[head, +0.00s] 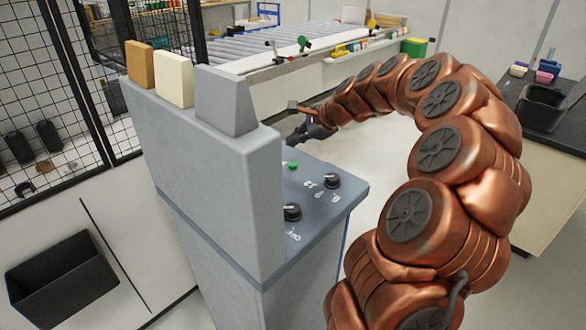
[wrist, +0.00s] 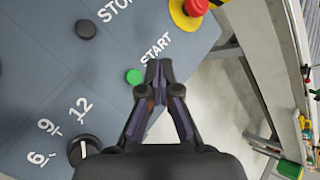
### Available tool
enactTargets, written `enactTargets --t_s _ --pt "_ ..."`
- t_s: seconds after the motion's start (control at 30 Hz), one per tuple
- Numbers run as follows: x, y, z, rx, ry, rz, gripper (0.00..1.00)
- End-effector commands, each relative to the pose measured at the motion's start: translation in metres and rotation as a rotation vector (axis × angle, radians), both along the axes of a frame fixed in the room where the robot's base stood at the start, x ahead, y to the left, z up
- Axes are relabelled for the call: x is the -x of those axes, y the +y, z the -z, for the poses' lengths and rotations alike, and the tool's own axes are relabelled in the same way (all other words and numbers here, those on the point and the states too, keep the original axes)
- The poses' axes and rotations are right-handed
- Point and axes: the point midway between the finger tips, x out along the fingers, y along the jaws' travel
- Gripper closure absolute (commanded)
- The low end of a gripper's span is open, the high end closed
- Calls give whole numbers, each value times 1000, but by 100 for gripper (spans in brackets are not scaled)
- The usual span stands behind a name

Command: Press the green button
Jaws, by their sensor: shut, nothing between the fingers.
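The green button (wrist: 134,76) sits on the blue-grey control panel (wrist: 60,35), just below the word START in the wrist view. It also shows in the head view (head: 293,165) on the panel top (head: 330,215). My gripper (wrist: 158,66) is shut and empty, its fingertips a little to the right of the green button in the wrist view. In the head view my gripper (head: 296,138) is above the panel's far edge, beyond the button. The gap between fingertips and panel is hard to tell.
A black button (wrist: 86,29), a red emergency button on yellow (wrist: 194,8) and a rotary knob (wrist: 84,150) are on the same panel. The grey upright housing (head: 225,150) rises at the panel's left. A roller conveyor (head: 240,48) stands behind.

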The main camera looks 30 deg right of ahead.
Motion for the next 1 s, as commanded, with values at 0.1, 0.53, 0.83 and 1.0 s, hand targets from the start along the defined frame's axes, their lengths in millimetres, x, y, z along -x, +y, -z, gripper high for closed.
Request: enactTargets --t_s 0.1,0.53,0.83,1.0 --pt "0 1 19 -1 2 -2 100" --pt "0 0 44 0 0 0 100" --pt "0 0 44 0 1 -1 100" --pt "0 0 44 0 1 -1 100"
